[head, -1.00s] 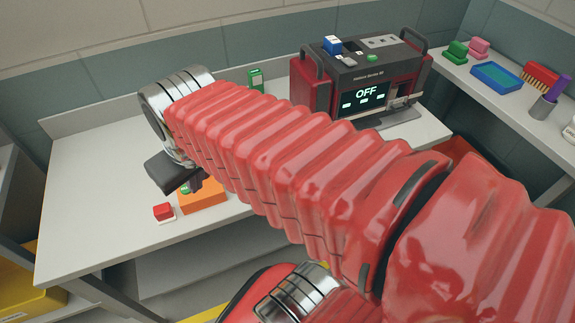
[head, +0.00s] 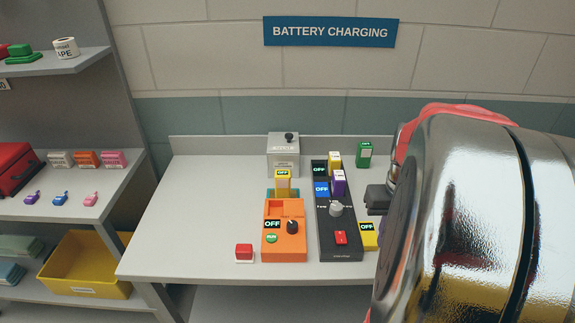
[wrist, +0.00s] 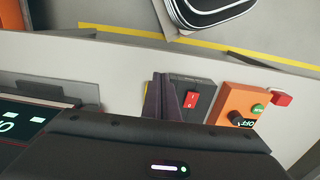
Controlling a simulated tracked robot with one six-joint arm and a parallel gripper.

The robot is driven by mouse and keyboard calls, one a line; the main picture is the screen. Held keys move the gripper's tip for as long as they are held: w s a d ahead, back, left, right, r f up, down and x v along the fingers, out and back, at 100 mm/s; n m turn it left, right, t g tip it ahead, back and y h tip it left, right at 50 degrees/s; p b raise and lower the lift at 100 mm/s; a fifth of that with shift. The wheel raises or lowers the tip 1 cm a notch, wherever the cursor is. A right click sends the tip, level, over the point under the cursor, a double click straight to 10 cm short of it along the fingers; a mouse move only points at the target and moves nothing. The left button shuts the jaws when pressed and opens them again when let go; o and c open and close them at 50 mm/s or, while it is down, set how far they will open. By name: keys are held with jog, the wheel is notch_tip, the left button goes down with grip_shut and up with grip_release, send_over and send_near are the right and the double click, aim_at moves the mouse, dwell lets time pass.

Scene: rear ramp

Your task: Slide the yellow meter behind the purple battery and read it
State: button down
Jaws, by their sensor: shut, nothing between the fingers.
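The purple battery (head: 338,183) stands upright in a black charger (head: 341,243), beside a blue meter (head: 321,189) reading OFF. A yellow meter (head: 368,236) reading OFF is low at the charger's right side, partly cut off by my arm. Another yellow piece with an OFF display (head: 283,183) stands upright behind an orange device (head: 284,248). My gripper (head: 379,198) is shut and empty, to the right of the purple battery in the head view. In the wrist view its dark fingers (wrist: 165,98) overlap the charger (wrist: 206,92); the battery is not seen there.
A grey box (head: 283,155) stands behind the orange device. A green OFF meter (head: 364,155) is at the back. A red button (head: 244,252) sits front left. The left of the worktop (head: 192,205) is clear. My arm covers the right side.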

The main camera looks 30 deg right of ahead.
aim_at(367, 236)
jog(key=shift+s+d, duration=0.15)
jog(key=shift+f, duration=0.1)
notch_tip(367, 236, down, 10)
jog(key=shift+f, duration=0.15)
jog(key=w, duration=0.1)
jog(key=w+d, duration=0.1)
jog(key=shift+w+d, duration=0.3)
jog(key=shift+w, duration=0.1)
jog(key=shift+w+d+r, duration=0.2)
jog(key=shift+w, duration=0.15)
jog(key=shift+w, duration=0.1)
